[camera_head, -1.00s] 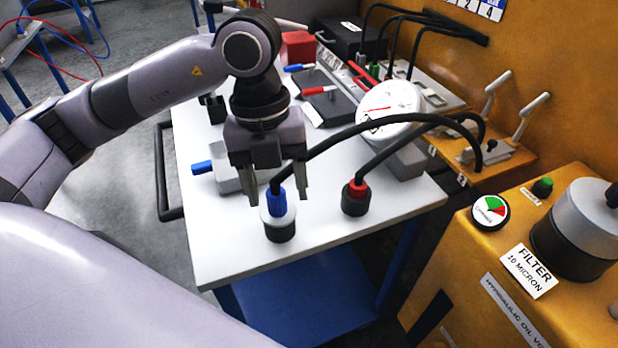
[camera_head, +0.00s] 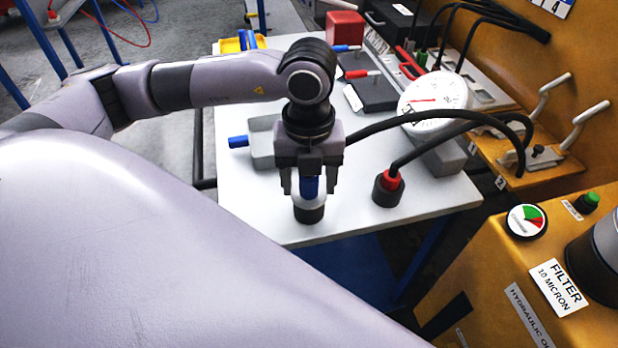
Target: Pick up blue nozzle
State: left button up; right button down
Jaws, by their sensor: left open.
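The blue nozzle (camera_head: 309,187) stands upright in a round holder, white above and black below (camera_head: 308,212), near the front edge of the white table (camera_head: 260,220). A black hose (camera_head: 400,121) runs from the nozzle's side of the gripper to the yellow unit at the right. My left gripper (camera_head: 308,190) points down over the nozzle, with one finger on each side of it. The fingers are open; whether they touch the nozzle I cannot tell. The gripper hides the nozzle's top. My right gripper is not in view.
A red nozzle (camera_head: 390,181) with its own hose stands in a dark holder (camera_head: 388,194) to the right. A dial gauge (camera_head: 433,98) stands behind it. A grey block with a blue handle (camera_head: 239,141) lies at left. The yellow hydraulic unit (camera_head: 490,270) fills the right front.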

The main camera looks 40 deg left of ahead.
pick_arm(q)
grip_shut()
jog(key=shift+r, duration=0.2)
